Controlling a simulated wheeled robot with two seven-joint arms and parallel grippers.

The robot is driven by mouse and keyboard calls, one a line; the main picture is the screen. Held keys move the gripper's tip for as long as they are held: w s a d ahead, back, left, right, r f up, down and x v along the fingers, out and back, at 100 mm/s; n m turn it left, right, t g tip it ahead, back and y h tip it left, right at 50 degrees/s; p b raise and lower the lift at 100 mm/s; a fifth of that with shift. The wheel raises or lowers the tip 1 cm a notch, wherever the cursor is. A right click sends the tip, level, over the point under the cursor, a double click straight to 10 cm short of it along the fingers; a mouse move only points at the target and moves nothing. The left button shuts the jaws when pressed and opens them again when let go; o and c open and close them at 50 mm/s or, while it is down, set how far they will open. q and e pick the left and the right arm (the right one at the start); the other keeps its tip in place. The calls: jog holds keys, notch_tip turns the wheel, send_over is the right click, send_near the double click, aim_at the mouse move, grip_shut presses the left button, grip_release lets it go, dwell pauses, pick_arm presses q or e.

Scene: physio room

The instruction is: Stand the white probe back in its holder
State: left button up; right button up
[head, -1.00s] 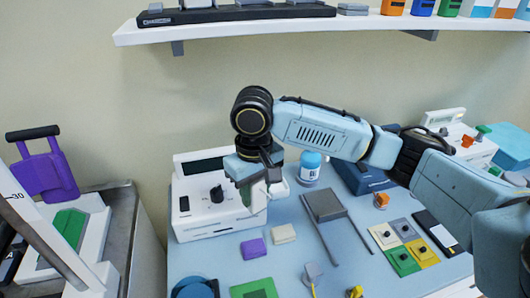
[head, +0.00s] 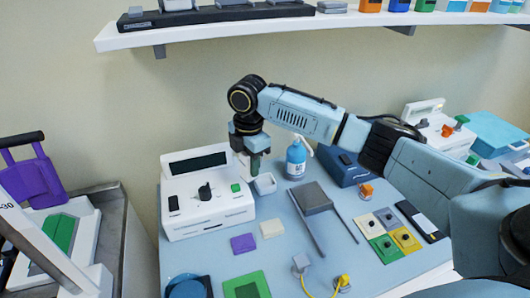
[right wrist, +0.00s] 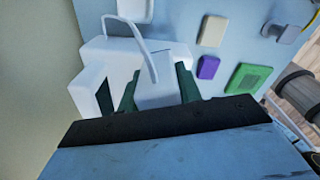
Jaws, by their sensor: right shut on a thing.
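The white probe (right wrist: 163,92) is between the green fingers of my right gripper (right wrist: 158,91) in the right wrist view, with a white cable curving over it. In the head view my right gripper (head: 253,165) points down by the right end of the white console, shut on the probe, which is mostly hidden by the fingers. A small open white holder (head: 265,183) stands on the table just right of the gripper, beside the console; the probe is outside it. My left gripper is not in view.
The white console (head: 207,205) is close to the gripper's left. A blue pump bottle (head: 296,160) stands right of the holder. Purple (head: 243,243) and cream (head: 272,229) blocks lie in front. A wall shelf (head: 350,24) runs above.

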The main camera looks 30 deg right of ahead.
jog(key=w+d+f+n, duration=0.1)
jog(key=d+n, duration=0.2)
jog(key=n, duration=0.4)
jog(key=w+d+f+n+p, duration=0.1)
jog(key=w+d+f+n, duration=0.1)
jog(key=d+n, duration=0.2)
jog(key=n, duration=0.3)
jog(key=shift+w, duration=0.3)
notch_tip(320, 180, down, 5)
jog(key=b, duration=0.5)
jog(key=shift+f, duration=0.65)
jog(key=shift+p, duration=0.45)
jog(key=shift+f, duration=0.45)
dwell(0.8)
dwell(0.4)
